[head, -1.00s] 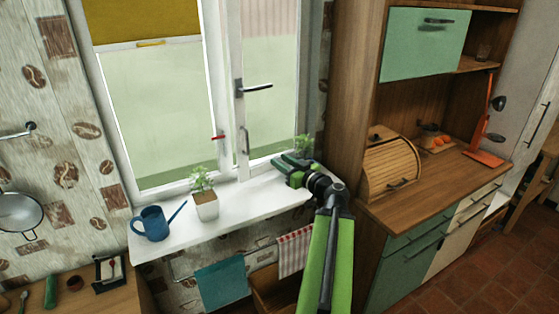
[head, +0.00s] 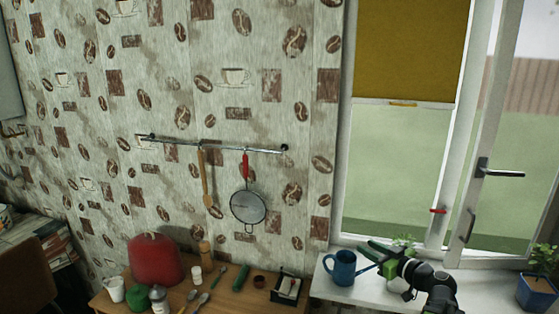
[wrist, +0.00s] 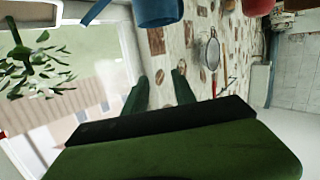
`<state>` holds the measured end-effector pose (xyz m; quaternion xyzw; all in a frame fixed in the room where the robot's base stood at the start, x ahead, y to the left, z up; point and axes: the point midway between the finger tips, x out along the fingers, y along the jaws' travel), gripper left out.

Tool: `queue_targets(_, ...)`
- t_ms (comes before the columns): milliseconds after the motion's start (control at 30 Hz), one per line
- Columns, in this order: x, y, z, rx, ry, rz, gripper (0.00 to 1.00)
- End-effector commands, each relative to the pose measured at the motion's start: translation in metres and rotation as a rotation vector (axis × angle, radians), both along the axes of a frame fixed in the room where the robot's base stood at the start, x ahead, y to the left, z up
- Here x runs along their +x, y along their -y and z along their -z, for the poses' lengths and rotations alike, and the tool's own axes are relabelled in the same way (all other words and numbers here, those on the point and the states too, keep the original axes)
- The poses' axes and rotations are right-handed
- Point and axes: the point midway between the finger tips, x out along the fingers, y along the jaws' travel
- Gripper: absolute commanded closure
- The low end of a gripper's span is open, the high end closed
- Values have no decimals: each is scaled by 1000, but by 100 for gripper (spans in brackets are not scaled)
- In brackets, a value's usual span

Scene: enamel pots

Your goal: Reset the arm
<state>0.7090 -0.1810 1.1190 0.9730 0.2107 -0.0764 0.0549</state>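My gripper (head: 374,252) is at the lower right of the head view, in front of the windowsill and beside the blue watering can (head: 342,268). In the wrist view its two dark green fingers (wrist: 160,84) stand apart with nothing between them. My dark wrist and arm rise from the bottom edge of the head view. The watering can shows in part at the top of the wrist view (wrist: 157,10).
A plant in a blue pot (head: 538,292) stands on the white windowsill (head: 480,297) at right. A wooden counter (head: 225,300) holds a red rounded object (head: 155,260), a white mug (head: 115,289) and several utensils. A strainer (head: 248,207) hangs from a wall rail.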

Motion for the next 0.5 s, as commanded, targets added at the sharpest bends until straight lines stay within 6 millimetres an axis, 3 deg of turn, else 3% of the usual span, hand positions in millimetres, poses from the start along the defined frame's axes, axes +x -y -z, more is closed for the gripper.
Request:
queue_targets(33,7,-47,12,-24,-48,-80,68)
queue_targets(100,9,-104,33,-58,-134,-181,68)
queue_targets(200,-1,-177,66,-108,-284,-303,68)
queue_targets(300,-22,-235,101,-167,-464,-385,68)
queue_targets(400,-52,-272,139,-249,-689,-402,68)
queue_targets(500,-81,-272,170,-325,-922,-306,68)
